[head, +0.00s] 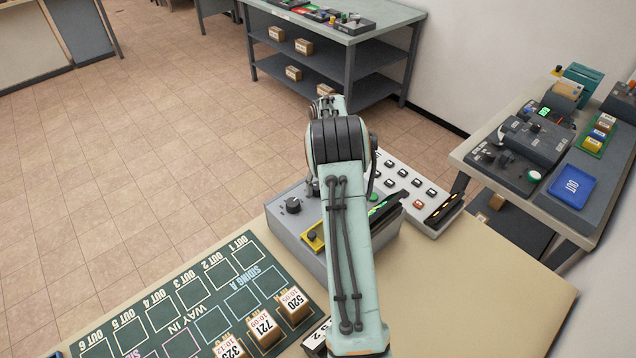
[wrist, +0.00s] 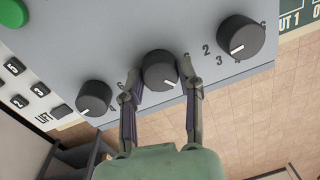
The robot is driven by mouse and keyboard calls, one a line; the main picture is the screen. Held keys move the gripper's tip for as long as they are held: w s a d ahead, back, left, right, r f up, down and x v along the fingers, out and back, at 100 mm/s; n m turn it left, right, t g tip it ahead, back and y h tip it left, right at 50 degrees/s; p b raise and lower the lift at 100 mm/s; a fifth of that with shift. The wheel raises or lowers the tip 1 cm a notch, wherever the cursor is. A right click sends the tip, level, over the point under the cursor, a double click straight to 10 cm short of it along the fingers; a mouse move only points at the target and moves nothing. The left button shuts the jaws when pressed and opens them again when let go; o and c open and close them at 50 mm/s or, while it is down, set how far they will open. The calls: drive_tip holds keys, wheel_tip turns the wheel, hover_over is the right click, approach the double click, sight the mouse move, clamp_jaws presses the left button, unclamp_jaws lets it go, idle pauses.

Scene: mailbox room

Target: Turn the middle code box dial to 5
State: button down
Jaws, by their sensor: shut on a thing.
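The grey code box (head: 285,228) stands on the near table in the head view, partly hidden behind my arm. The wrist view shows three black dials in a row. The middle dial (wrist: 159,66) sits between the fingertips of my gripper (wrist: 160,82), which is shut on its sides. Its white mark points down and slightly right; the number at it is too unclear to read, and the fingers cover some digits. The left dial (wrist: 94,96) and right dial (wrist: 240,37) stand apart from the fingers. In the head view my arm hides the gripper's fingertips.
A white button panel (head: 405,190) lies beyond the box. A green board (head: 190,300) with numbered boxes lies at the table's near left. Bare table (head: 480,300) is at the right. A side table (head: 535,215) with devices and a blue tray (head: 571,187) stands at the right.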

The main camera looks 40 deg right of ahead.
drive_tip(key=shift+f+n, duration=0.15)
drive_tip(key=shift+n, duration=0.25)
drive_tip(key=c, duration=0.7)
unclamp_jaws()
wheel_tip(320, 180, up, 12)
drive_tip(key=shift+d, duration=0.35)
